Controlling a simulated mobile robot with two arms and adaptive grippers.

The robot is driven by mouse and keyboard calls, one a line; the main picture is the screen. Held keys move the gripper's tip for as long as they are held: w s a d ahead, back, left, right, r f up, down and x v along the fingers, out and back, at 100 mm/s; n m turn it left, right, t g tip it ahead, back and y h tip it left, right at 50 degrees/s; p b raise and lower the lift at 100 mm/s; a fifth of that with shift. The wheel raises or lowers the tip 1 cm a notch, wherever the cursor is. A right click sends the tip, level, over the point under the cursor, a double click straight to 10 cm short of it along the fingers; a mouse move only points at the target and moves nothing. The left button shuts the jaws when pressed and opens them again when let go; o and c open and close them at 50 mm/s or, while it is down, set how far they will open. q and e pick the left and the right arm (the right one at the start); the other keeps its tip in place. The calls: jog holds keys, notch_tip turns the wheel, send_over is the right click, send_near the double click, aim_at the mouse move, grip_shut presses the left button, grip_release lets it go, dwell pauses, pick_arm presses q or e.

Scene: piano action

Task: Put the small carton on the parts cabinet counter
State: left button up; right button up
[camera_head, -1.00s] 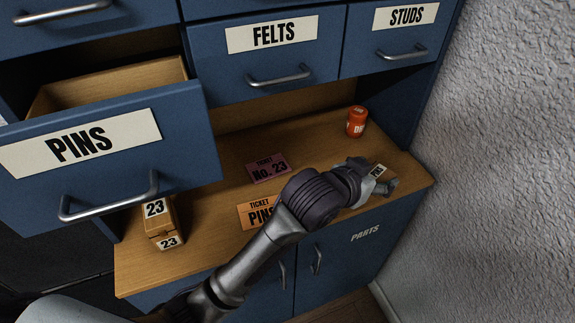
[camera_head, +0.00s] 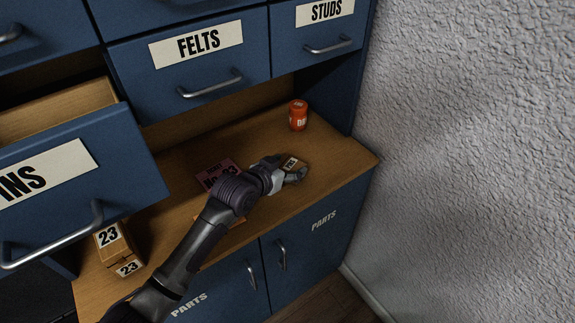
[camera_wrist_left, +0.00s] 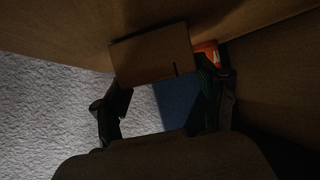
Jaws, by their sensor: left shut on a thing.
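The small carton (camera_head: 291,163) is brown with a pale printed label, over the right part of the wooden parts cabinet counter (camera_head: 325,150). My left gripper (camera_head: 287,175) is shut on it, and the fingers hide part of it. In the left wrist view the carton (camera_wrist_left: 153,55) sits between the fingertips of the left gripper (camera_wrist_left: 162,88). I cannot tell whether its underside touches the counter. My right gripper is not in view.
An orange-red jar (camera_head: 298,116) stands behind the carton. A box marked 23 (camera_head: 115,245) stands at the left. The open pins drawer (camera_head: 80,185) juts out. A grey wall (camera_head: 460,170) is at the right.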

pick_arm(q)
jog(key=shift+f, duration=0.15)
jog(key=o, duration=1.1)
jog(key=shift+o, duration=0.2)
jog(key=v, duration=1.2)
jog(key=shift+s, duration=0.1)
